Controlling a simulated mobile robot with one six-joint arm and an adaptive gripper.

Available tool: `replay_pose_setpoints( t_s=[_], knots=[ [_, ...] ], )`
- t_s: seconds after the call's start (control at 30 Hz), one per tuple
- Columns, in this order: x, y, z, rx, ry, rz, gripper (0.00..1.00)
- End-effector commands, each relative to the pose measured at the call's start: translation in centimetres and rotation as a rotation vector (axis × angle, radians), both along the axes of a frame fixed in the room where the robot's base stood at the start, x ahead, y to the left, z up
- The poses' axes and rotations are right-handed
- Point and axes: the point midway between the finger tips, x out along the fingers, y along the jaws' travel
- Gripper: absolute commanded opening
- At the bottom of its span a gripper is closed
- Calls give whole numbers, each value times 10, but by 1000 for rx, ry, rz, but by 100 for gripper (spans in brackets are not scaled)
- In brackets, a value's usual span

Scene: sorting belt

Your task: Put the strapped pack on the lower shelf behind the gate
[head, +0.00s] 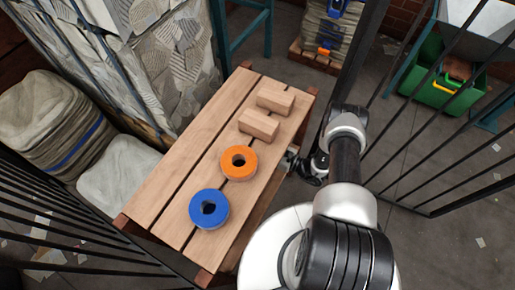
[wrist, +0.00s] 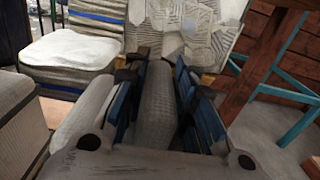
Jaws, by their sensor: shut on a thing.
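In the wrist view, my gripper (wrist: 160,78) is shut on a grey woven pack (wrist: 156,110), which lies lengthwise between the fingers. Blue strips run along both sides; I cannot tell whether they are straps or finger parts. A lower wooden shelf (head: 248,224) shows narrowly below the bench's right edge. Barred gate panels (head: 460,120) stand at the right.
On the bench top lie an orange ring (head: 226,164), a blue ring (head: 195,217) and two wooden blocks (head: 258,124). Grey sacks (head: 40,112) with a blue strap are stacked at left. A green bin (head: 430,88) stands beyond the bars. Black bars cross the lower left.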

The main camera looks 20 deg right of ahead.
Motion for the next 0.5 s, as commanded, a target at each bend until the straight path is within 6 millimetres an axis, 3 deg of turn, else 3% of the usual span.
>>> replay_pose_setpoints(
  t_s=[0.2,0.5],
  knots=[
    [0,0,-23,2,-4,0,0],
    [0,-1,-23,2,-4,0,0]
  ],
)
